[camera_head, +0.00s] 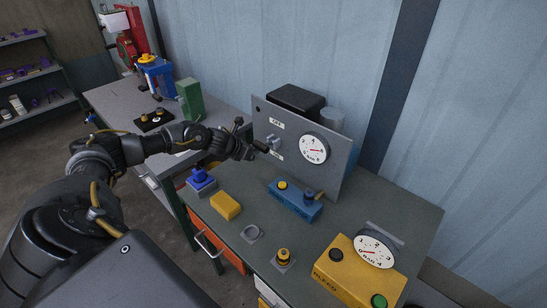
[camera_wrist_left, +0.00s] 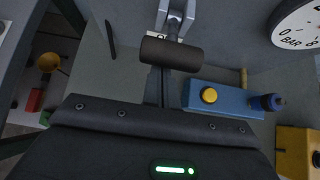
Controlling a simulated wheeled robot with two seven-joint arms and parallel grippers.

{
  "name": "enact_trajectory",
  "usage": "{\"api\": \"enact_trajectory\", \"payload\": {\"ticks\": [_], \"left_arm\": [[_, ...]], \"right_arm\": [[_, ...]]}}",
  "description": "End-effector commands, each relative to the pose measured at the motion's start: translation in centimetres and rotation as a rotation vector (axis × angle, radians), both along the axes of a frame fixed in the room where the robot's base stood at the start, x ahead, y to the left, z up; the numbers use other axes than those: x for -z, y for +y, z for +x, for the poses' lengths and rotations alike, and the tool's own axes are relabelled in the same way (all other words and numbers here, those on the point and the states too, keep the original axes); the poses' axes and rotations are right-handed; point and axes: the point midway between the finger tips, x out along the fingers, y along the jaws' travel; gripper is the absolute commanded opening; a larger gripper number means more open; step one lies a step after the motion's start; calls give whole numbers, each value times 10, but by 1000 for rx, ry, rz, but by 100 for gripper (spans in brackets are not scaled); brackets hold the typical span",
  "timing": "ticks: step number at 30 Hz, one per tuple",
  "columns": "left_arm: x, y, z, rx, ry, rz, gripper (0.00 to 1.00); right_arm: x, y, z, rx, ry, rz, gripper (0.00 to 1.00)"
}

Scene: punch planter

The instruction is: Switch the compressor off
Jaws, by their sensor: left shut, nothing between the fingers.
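The compressor panel (camera_head: 330,165) is an upright grey plate on the green-topped bench. It carries a round white gauge (camera_head: 313,149) and two small labels, the upper one (camera_head: 277,123) seeming to read OFF. Between the labels a switch lever (camera_head: 273,142) on a grey bracket sticks out, with a dark cylindrical grip. The grip (camera_wrist_left: 172,54) shows in the left wrist view, ahead of my gripper's dark body. My left gripper (camera_head: 251,149) is shut and empty, close to the lever's grip; contact cannot be told. My right gripper is not in view.
A yellow block (camera_head: 225,205), a blue button unit (camera_head: 201,181) and a yellow gauge box (camera_head: 350,280) stand on the bench. A green block (camera_head: 190,98) stands on the bench behind.

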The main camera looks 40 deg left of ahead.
Motion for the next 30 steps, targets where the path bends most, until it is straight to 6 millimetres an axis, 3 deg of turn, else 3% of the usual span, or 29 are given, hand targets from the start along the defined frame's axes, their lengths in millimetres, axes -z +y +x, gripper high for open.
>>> {"api": "enact_trajectory", "payload": {"ticks": [9, 30], "left_arm": [[-15, 4, 0, -9, -10, -4, 0], [-25, 4, 4, -10, -21, -4, 0]], "right_arm": [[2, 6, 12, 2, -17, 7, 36], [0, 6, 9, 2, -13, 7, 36]]}}
